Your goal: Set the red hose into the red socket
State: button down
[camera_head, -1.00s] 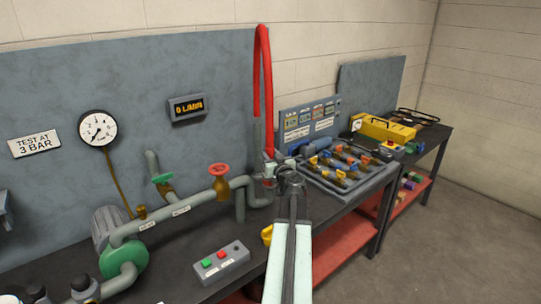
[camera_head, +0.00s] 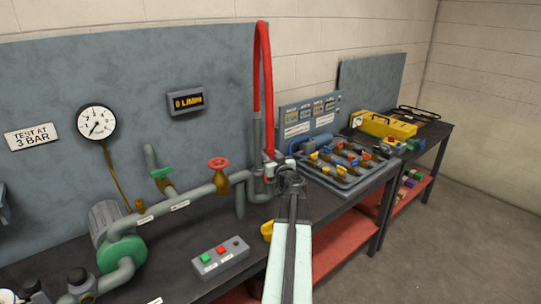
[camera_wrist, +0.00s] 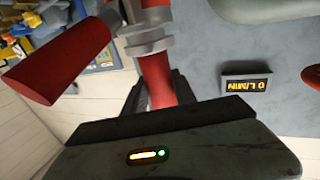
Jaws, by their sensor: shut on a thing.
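The red hose (camera_head: 267,85) rises in a tall narrow loop above the bench, in front of the grey back panel. One leg meets a grey upright pipe; the other comes down to my gripper (camera_head: 287,172). In the wrist view my gripper (camera_wrist: 155,97) is shut on the red hose (camera_wrist: 157,75), just beside a grey collar (camera_wrist: 150,46). A thick red cylinder (camera_wrist: 55,72) sticks out beside it; I cannot tell whether this is the red socket.
Grey pipework with a red handwheel (camera_head: 218,163) stands close left of my gripper. A tray of valves (camera_head: 345,165) lies close on the right. A button box (camera_head: 220,257) sits in front on the bench. A yellow toolbox (camera_head: 387,125) stands farther right.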

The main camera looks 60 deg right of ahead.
jog(key=shift+f+b, duration=0.35)
jog(key=shift+f, duration=0.1)
jog(key=c, duration=0.9)
grip_release()
jog(key=v, duration=0.8)
